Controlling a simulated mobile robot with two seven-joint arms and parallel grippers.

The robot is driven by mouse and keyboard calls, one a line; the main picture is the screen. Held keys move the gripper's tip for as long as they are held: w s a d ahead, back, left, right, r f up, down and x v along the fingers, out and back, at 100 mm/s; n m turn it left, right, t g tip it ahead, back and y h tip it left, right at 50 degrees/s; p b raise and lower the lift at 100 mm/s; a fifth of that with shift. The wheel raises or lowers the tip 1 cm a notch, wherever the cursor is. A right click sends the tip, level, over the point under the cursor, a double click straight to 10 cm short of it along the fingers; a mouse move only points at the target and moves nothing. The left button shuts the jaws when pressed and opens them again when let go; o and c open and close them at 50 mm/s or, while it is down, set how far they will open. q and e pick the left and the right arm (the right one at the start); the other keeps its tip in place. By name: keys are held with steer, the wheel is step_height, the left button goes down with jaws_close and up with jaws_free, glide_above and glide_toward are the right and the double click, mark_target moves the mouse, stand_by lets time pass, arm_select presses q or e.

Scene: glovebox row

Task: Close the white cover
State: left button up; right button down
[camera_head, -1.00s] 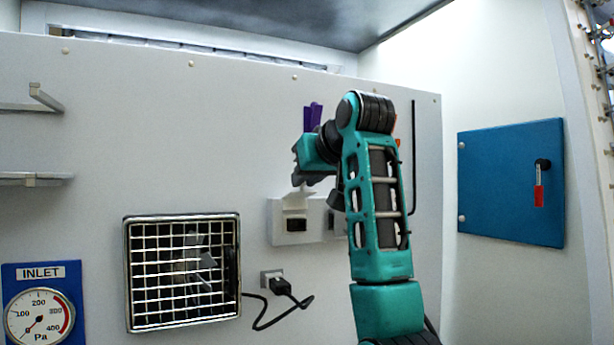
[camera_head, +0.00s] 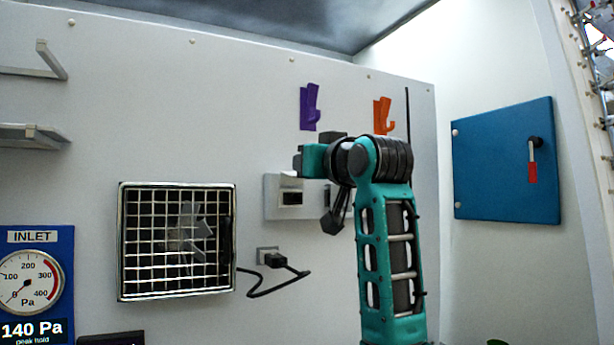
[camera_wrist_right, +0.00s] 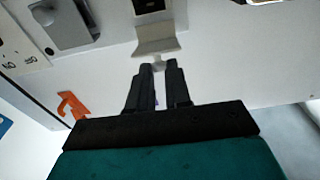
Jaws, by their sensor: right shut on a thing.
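The white cover (camera_wrist_right: 157,42) is a small flap, standing out from the wall beside a dark opening (camera_wrist_right: 150,5) in the right wrist view. My right gripper (camera_wrist_right: 160,66) is shut on the small tab at the flap's edge. In the head view, the white wall box (camera_head: 273,200) with its dark opening shows left of my arm. The cover there is small and partly hidden by my right gripper (camera_head: 292,174), whose fingers are hard to make out. My left gripper is not in view.
A purple hook (camera_head: 309,107) and an orange hook (camera_head: 382,115) are on the wall above. A second box with a grey cover (camera_wrist_right: 68,22) is beside the first. A grille (camera_head: 178,285), a plugged cable (camera_head: 275,261) and a blue panel (camera_head: 505,165) are nearby.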

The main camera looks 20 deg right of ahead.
steer(key=shift+s+f+t+b, duration=0.15)
steer(key=shift+f+t+b, duration=0.4)
steer(key=shift+t+b, duration=0.15)
steer(key=c, duration=1.1)
jaws_free()
steer(key=shift+s, duration=0.15)
steer(key=b+v, duration=0.1)
steer(key=v, duration=1.1)
steer(key=shift+s+f, duration=0.2)
steer(key=shift+s, duration=0.15)
